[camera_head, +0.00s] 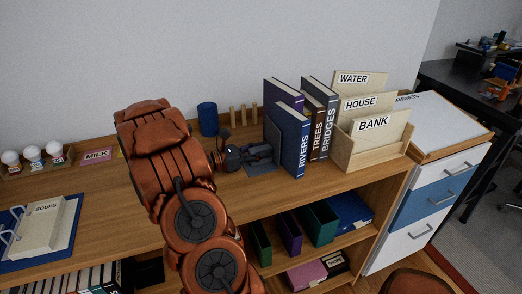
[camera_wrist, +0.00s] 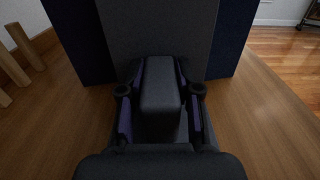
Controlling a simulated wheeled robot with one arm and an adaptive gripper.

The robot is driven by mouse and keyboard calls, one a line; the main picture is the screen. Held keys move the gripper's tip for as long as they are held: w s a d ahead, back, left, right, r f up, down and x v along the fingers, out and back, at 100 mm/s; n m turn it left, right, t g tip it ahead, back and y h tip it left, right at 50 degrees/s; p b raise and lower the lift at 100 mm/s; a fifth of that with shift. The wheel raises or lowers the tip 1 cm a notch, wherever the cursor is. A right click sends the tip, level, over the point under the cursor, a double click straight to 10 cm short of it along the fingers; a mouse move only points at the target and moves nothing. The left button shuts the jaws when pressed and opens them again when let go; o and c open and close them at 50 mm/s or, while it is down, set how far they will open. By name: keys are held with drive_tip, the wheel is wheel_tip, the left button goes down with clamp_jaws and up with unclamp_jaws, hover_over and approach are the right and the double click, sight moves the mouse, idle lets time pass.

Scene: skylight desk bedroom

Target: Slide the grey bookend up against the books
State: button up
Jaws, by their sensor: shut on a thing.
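The grey bookend (camera_head: 272,135) stands upright at the left end of the row of books, its flat foot on the desk. In the wrist view its tall grey plate (camera_wrist: 158,32) rises straight ahead, with dark blue book covers showing behind it on both sides. The books are the blue RIVERS book (camera_head: 296,148), the brown TREES book (camera_head: 314,130) and the grey-blue BRIDGES book (camera_head: 327,125), with a purple one behind. My gripper (camera_head: 262,151) is shut on the bookend's dark block-shaped grip (camera_wrist: 160,100). Plate and RIVERS look very close; I cannot tell whether they touch.
Wooden file holders (camera_head: 373,140) labelled WATER, HOUSE and BANK stand right of the books. A blue cup (camera_head: 208,119) and wooden pegs (camera_head: 243,115) stand behind my gripper. The desk's front edge is near, above a shelf of coloured boxes.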

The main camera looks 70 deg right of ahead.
clamp_jaws()
drive_tip(key=shift+s+d, duration=0.2)
drive_tip(key=shift+s+d, duration=0.35)
drive_tip(key=shift+s, duration=0.1)
drive_tip(key=shift+s+d, duration=0.1)
drive_tip(key=shift+d, duration=0.05)
drive_tip(key=o, duration=1.1)
unclamp_jaws()
drive_tip(key=shift+c, duration=0.2)
drive_tip(key=v, duration=1.2)
